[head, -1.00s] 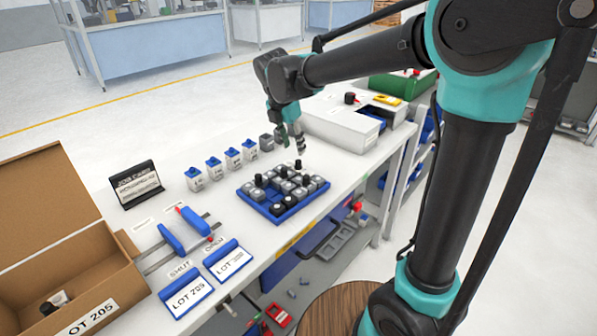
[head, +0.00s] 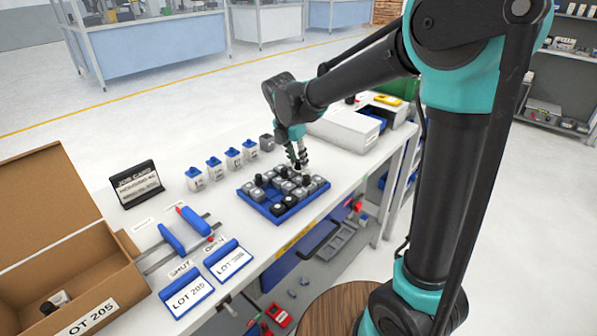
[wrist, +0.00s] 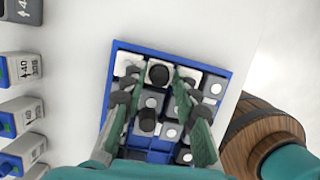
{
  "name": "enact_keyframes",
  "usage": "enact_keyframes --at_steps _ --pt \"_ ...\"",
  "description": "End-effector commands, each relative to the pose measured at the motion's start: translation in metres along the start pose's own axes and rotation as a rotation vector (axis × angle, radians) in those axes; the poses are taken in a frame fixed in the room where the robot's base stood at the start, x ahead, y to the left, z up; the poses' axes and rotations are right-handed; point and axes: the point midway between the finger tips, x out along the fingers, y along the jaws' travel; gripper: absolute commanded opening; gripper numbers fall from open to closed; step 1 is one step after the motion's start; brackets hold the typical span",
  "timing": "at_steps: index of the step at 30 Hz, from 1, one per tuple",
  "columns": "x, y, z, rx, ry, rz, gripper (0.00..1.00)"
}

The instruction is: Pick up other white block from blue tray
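The blue tray (head: 262,209) lies on the white bench and holds several grey and black blocks; in the wrist view its rim (wrist: 170,52) is below my gripper. At the tray's far edge there, a white block with a round black knob (wrist: 158,74) lies between my fingertips. Pale block tops show on either side of it. My gripper (wrist: 156,88) is open, with its two fingers apart around the knob; contact cannot be told. In the head view my gripper (head: 299,163) is low over the tray's far side and partly hides the blocks there.
A cardboard box (head: 103,262) at left holds a white block with a black knob (head: 60,298). Several blue-topped white containers (head: 214,168) stand behind the tray. A slide fixture with blue handles (head: 184,232) and lot cards (head: 187,292) stand left of the tray.

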Motion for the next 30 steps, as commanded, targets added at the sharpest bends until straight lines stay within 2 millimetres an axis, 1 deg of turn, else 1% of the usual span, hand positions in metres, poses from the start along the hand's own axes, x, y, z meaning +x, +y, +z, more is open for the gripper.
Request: enact_keyframes --at_steps 1,6,22,26,30 --pt "0.000 0.000 0.000 0.000 0.000 0.000 0.19" --pt "0.000 0.000 0.000 0.000 0.000 0.000 0.00" --pt "-0.002 0.000 0.001 0.000 0.000 0.000 0.00" --pt "-0.009 0.000 0.003 0.000 0.000 0.000 0.00" --pt "-0.025 0.000 0.007 0.000 0.000 0.000 0.00"
